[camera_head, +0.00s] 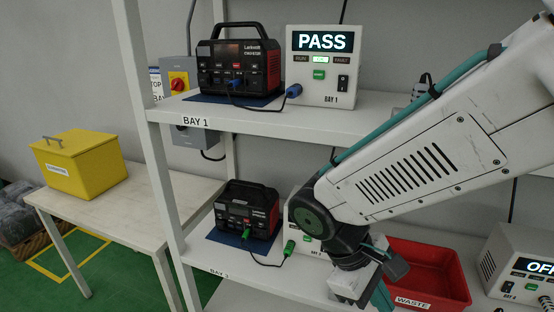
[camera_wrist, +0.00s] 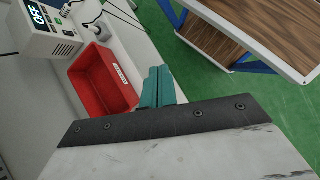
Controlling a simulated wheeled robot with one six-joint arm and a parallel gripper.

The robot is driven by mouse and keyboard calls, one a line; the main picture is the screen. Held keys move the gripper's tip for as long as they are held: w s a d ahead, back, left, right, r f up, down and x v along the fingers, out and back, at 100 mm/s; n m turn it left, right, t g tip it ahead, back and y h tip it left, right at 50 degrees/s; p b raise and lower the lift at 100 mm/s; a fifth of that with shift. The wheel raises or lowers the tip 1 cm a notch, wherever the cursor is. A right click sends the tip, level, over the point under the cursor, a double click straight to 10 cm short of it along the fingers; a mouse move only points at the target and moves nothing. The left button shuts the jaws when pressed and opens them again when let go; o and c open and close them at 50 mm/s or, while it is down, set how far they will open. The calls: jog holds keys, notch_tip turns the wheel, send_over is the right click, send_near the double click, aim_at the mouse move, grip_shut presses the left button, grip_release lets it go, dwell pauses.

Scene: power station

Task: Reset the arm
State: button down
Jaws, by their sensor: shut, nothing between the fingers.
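My arm reaches in from the right in the head view, in front of the shelves, and bends down at its dark wrist joint. My gripper (camera_wrist: 158,86) has teal fingers that are shut with nothing between them. Its fingers are partly cut off at the bottom of the head view (camera_head: 381,298). In the wrist view the fingers show beside the red waste bin (camera_wrist: 103,82), apart from any held object. The red bin also shows in the head view (camera_head: 440,262), behind and right of the gripper.
A Bay 1 tester reading PASS (camera_head: 320,68) and a black power station (camera_head: 238,62) stand on the upper shelf. Another power station (camera_head: 247,212) sits below, beside a tester partly hidden by my arm. A tester reading OFF (camera_head: 522,265) stands right. A yellow box (camera_head: 80,165) sits on a side table.

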jog(key=s+d+r+m+t+y, duration=0.3)
jog(key=s+d+r+m+y, duration=0.2)
jog(key=d+r+m, duration=0.4)
jog(key=shift+s+r+t+y, duration=0.25)
jog(key=shift+r+t+y, duration=0.15)
jog(key=shift+r+y, duration=0.35)
jog(key=shift+d, duration=0.1)
dwell(0.8)
